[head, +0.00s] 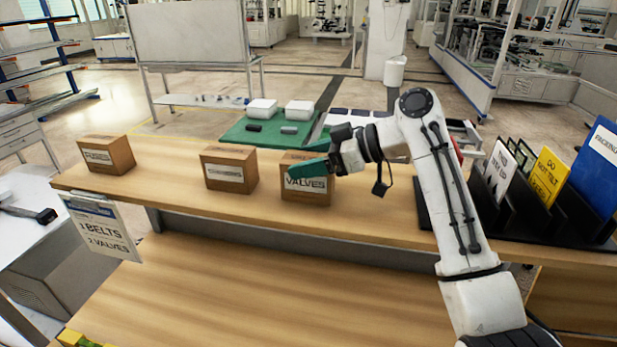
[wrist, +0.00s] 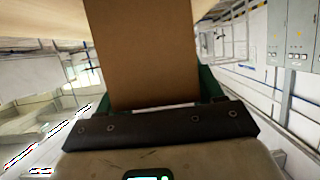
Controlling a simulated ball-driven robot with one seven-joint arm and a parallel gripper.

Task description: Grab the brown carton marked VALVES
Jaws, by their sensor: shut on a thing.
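The brown carton marked VALVES (head: 306,190) sits on the raised wooden shelf, the rightmost of three cartons. My gripper (head: 308,168) comes from the right, and its green fingers lie across the carton's upper part, just above the label. In the wrist view a brown carton face (wrist: 145,55) fills the space between the green fingers (wrist: 158,88), one on each side. My gripper is shut on the VALVES carton. The fingers hide part of its top and front. The carton looks upright, and I cannot tell any gap below it.
A carton marked FUSES (head: 106,155) stands at the left, and another carton (head: 229,170) with a blurred label stands in the middle. A hanging sheet (head: 100,228) reads BELTS and VALVES. A black rack (head: 540,205) with signs is at the right. The lower wooden surface (head: 230,290) is mostly clear.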

